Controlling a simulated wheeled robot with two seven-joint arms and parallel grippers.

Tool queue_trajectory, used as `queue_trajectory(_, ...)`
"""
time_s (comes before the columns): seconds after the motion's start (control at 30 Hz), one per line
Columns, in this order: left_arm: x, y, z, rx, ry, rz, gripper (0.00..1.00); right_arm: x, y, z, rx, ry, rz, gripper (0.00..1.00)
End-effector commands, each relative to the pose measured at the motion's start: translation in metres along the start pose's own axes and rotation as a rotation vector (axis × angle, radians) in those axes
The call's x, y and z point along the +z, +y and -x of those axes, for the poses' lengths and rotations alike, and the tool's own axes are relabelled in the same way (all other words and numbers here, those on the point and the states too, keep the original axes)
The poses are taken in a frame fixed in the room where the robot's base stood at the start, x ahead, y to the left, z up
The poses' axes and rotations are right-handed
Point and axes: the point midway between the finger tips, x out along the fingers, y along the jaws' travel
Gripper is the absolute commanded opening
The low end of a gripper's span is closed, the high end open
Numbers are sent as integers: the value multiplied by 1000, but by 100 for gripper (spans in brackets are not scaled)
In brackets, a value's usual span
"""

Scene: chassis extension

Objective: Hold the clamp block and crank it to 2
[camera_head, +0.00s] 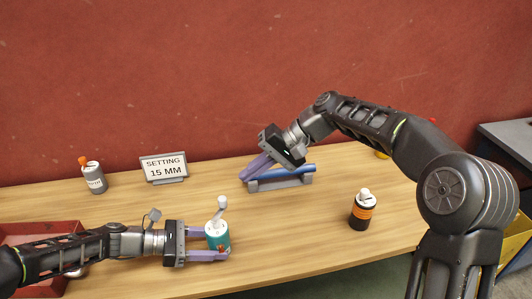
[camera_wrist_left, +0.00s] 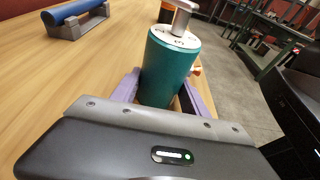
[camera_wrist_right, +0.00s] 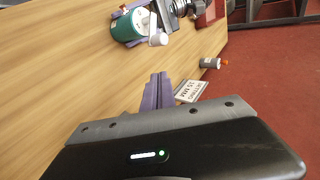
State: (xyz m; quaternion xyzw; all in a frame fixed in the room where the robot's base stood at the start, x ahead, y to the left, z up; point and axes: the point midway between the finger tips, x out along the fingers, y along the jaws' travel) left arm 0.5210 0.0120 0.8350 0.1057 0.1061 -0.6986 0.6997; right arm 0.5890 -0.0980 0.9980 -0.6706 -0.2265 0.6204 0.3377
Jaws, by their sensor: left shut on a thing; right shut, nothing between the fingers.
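A teal cylindrical block (camera_head: 218,238) with a white crank on top stands on the table, upright. I take it for the clamp block. My left gripper (camera_head: 207,243) is shut on its sides. The right wrist view shows the crank knob (camera_wrist_right: 158,40) sticking out to one side. My right gripper (camera_head: 252,172) is shut and empty, above and in front of the blue bar, away from the block.
A blue bar (camera_head: 290,171) lies in a grey cradle. A sign (camera_head: 164,168) reads "SETTING 15 MM". A grey cylinder with an orange top (camera_head: 94,180) stands at left. A black cylinder with an orange band (camera_head: 361,214) stands at right. A red tray (camera_head: 50,228) lies under my left arm.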

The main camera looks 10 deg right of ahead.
Motion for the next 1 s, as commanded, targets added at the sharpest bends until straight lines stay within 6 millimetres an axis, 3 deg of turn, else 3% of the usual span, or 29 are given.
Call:
queue_trajectory(0.2,0,0,0,-1,-1,0,30,-15,-1,43,1,3,-2,0)
queue_trajectory(0.37,0,0,0,-2,-1,0,30,-20,-3,59,1,2,0,0)
queue_trajectory(0.8,0,0,0,-2,-1,-1,30,-21,-2,62,0,-1,-10,0)
queue_trajectory(1.0,0,0,0,-2,-1,-1,30,-15,9,56,-27,-31,-169,0)
